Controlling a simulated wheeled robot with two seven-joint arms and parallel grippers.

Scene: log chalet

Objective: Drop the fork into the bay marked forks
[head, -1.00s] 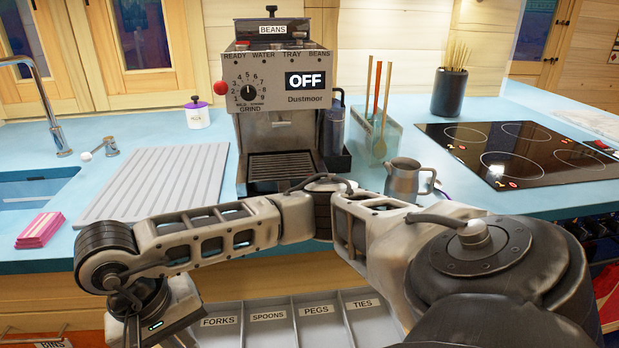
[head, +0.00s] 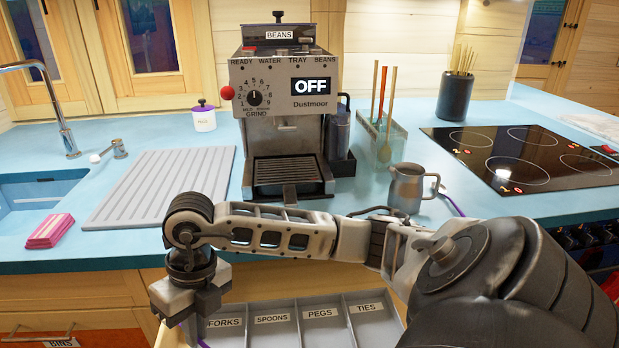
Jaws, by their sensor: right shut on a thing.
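My right gripper (head: 191,328) points down at the lower left of the head view, over the left end of an open drawer. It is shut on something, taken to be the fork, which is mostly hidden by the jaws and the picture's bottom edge. Only a thin purple sliver shows below the jaws. The grey drawer tray (head: 286,308) has bays labelled FORKS, SPOONS, PEGS and TIES from left to right. The bay marked forks (head: 228,338) is the leftmost, just right of my right gripper, and its lower part is cut off. My left gripper is not in view.
A coffee machine (head: 283,130) stands on the blue counter behind my right arm. A metal jug (head: 407,188) is to its right and a ribbed draining board (head: 160,185) to its left. The counter's front edge lies just behind the drawer.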

